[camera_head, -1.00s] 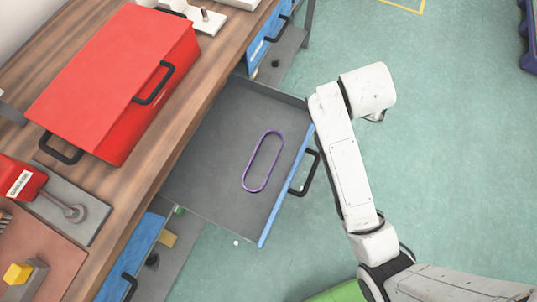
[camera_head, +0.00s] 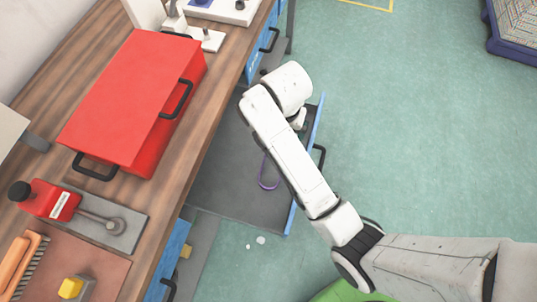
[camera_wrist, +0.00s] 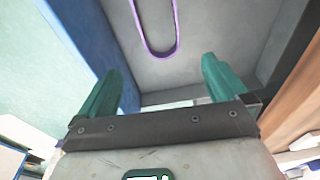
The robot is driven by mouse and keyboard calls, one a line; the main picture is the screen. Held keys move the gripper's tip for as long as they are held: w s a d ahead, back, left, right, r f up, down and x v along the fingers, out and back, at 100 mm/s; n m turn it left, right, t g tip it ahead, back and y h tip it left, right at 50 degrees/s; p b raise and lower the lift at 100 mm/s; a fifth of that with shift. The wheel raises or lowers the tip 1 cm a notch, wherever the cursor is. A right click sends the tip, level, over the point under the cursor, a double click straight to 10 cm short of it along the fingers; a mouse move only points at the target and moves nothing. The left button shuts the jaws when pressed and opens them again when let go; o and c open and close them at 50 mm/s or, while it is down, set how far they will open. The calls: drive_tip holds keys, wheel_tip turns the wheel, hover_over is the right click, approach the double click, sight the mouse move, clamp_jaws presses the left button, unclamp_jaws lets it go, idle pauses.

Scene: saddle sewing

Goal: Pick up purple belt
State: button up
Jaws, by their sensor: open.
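The purple belt (camera_head: 268,174) is a thin loop lying on the floor of the open grey drawer (camera_head: 225,185). In the head view my arm covers most of it and only its near end shows. In the wrist view the rounded end of the belt (camera_wrist: 158,48) shows at the top, ahead of my gripper (camera_wrist: 158,75). My gripper's two green fingers are apart with nothing between them. The belt lies beyond the fingertips, and I see no contact. In the head view the gripper is mostly hidden behind my arm.
The drawer has a blue front (camera_head: 291,215) with a black handle (camera_head: 320,158). A wooden workbench (camera_head: 150,225) at the left holds a red toolbox (camera_head: 135,95) and a red hand tool (camera_head: 55,203). Open green floor (camera_head: 430,140) lies to the right.

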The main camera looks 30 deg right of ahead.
drive_tip(key=shift+g+y, duration=0.4)
drive_tip(key=shift+g, duration=0.2)
drive_tip(key=s+a+f, duration=0.1)
drive_tip(key=f, duration=0.1)
drive_tip(key=a+f+p, duration=0.1)
drive_tip(key=s+a+f, duration=0.1)
drive_tip(key=f, duration=0.1)
drive_tip(key=shift+s+f, duration=0.3)
drive_tip(key=shift+s, duration=0.05)
drive_tip(key=shift+w+a+f+p, duration=0.1)
drive_tip(key=shift+a+f+p, duration=0.1)
drive_tip(key=shift+f, duration=1.3)
drive_tip(key=shift+a+f+p, duration=0.15)
drive_tip(key=shift+f+p, duration=0.05)
drive_tip(key=shift+f, duration=1.3)
drive_tip(key=c, duration=1.2)
